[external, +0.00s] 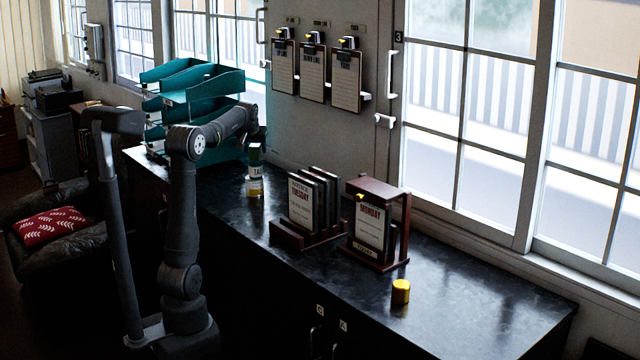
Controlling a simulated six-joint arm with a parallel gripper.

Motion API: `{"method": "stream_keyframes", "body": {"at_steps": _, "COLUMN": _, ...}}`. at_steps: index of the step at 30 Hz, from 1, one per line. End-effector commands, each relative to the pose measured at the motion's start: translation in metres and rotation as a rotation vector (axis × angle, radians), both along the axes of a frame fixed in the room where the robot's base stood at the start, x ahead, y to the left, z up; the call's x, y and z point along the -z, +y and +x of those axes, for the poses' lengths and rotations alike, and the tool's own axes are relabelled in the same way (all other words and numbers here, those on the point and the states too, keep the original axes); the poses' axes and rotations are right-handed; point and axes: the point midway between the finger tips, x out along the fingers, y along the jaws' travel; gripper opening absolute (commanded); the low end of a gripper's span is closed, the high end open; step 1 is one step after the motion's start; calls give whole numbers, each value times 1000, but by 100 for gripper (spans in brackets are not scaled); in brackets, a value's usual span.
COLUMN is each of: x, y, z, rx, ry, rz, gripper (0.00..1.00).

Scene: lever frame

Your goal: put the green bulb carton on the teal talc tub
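A small upright container (256,172) stands on the counter under the end of my arm. It has a white label that seems to begin with "TA" and a yellowish lower part (255,187). It may be the talc tub, but its teal colour cannot be made out. My gripper (256,150) points down at its top. Fingers and container top merge in the dark, so I cannot tell whether they touch or whether something is held. I cannot make out a green bulb carton.
The dark counter (470,305) has a gold cylinder (401,291) near its front edge. A card rack (302,205) and a wooden frame marked MONDAY (370,225) stand mid-counter. Teal letter trays (205,85) stand behind my arm. Clipboards (314,75) hang on the wall. The right end is clear.

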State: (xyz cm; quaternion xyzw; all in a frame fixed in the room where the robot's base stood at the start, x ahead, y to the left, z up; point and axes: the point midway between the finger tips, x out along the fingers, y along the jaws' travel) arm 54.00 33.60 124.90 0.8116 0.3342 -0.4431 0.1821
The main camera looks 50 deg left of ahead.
Motion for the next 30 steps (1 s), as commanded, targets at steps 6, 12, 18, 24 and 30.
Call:
{"method": "stream_keyframes", "body": {"at_steps": 6, "x": 0, "y": 0, "z": 0, "rx": 0, "ry": 0, "rz": 0, "gripper": 57}}
{"method": "stream_keyframes", "body": {"at_steps": 12, "x": -9, "y": -2, "z": -2, "rx": 1, "ry": -3, "rz": 2, "gripper": 57}}
{"method": "stream_keyframes", "body": {"at_steps": 18, "x": -41, "y": -16, "z": -16, "rx": 1, "ry": -4, "rz": 3, "gripper": 57}}
{"method": "stream_keyframes", "body": {"at_steps": 24, "x": -77, "y": -33, "z": -33, "rx": 1, "ry": -3, "rz": 2, "gripper": 57}}
{"method": "stream_keyframes", "body": {"at_steps": 30, "x": -99, "y": -43, "z": -43, "rx": 0, "ry": -1, "rz": 1, "gripper": 57}}
